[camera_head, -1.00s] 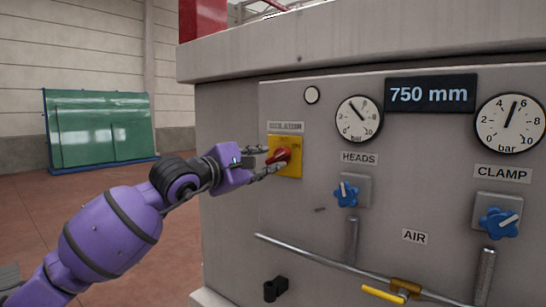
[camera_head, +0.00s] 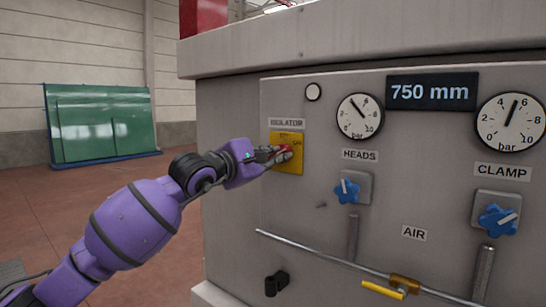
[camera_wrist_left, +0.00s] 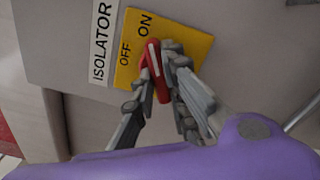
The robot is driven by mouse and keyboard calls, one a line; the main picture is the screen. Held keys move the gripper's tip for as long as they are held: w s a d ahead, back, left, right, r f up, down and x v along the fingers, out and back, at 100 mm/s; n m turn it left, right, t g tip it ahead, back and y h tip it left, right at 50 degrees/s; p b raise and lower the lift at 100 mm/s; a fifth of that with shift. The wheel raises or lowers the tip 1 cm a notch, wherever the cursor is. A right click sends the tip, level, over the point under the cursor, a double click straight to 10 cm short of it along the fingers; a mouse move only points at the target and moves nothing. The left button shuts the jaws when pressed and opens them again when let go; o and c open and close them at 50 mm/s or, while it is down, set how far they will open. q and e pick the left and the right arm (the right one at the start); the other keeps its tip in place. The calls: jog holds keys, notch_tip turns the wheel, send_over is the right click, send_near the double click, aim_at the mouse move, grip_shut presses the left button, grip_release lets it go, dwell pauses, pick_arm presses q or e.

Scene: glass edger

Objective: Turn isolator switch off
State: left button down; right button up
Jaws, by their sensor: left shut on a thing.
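The isolator switch is a yellow plate (camera_head: 287,167) with a red handle (camera_head: 287,149) on the grey machine panel. In the left wrist view the red handle (camera_wrist_left: 154,72) has a white line whose upper end lies near the ON mark; the OFF mark is to its left. My left gripper (camera_head: 282,154) is at the switch in the head view, its fingers hiding most of the handle. In the left wrist view my left gripper (camera_wrist_left: 159,66) has its fingers on both sides of the handle, shut on it. My right gripper is not in view.
Right of the switch are pressure gauges (camera_head: 360,117), a blue HEADS knob (camera_head: 347,190) and a blue CLAMP knob (camera_head: 498,221). A pipe with a yellow lever (camera_head: 383,290) runs below. Green glass sheets (camera_head: 101,124) stand far left. The floor left of the machine is clear.

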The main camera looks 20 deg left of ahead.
pick_arm(q)
jog(key=shift+n, duration=0.3)
jog(key=n+p, duration=0.1)
jog(key=n, duration=0.6)
jog(key=shift+d, duration=0.15)
jog(key=n+p, duration=0.2)
jog(key=n, duration=0.1)
jog(key=shift+s+r, duration=0.1)
jog(key=shift+n+p, duration=0.4)
jog(key=shift+n, duration=0.3)
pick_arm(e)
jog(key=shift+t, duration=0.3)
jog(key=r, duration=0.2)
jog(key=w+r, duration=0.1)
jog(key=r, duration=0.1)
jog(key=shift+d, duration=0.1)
pick_arm(q)
jog(key=shift+f, duration=0.2)
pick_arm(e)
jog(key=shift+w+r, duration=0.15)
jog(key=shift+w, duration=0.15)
